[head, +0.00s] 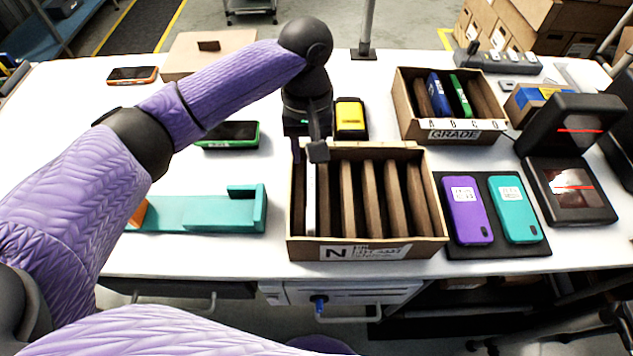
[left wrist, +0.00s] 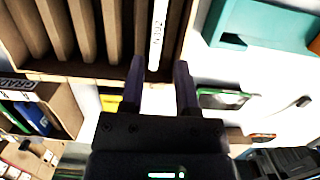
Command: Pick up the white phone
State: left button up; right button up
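The white phone (head: 310,201) stands on edge in the leftmost slot of the open carton labelled N (head: 418,247). In the left wrist view the white phone (left wrist: 158,36) shows as a narrow white edge with dark print. My left gripper (head: 308,154) is over the carton's back left corner. In the left wrist view my left gripper (left wrist: 159,72) is open, its fingers apart and empty, with the phone's edge ahead, roughly in line with the gap. I cannot tell the height between the fingertips and the phone. My right gripper is out of view.
Behind are a yellow device (head: 350,116) and a GRADE carton (head: 490,134).

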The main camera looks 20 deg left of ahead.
aim_at(311, 189)
pick_arm(q)
jog(key=f+b, duration=0.1)
jog(key=f, duration=0.1)
jog(key=s+f+b, duration=0.1)
jog(key=f, duration=0.2)
jog(key=s+d+f, duration=0.1)
jog(key=f, duration=0.2)
jog(key=shift+s+b, duration=0.1)
jog(key=shift+b, duration=0.3)
jog(key=shift+f, duration=0.2)
jog(key=shift+r, duration=0.1)
jog(key=shift+c, duration=0.5)
grip_shut()
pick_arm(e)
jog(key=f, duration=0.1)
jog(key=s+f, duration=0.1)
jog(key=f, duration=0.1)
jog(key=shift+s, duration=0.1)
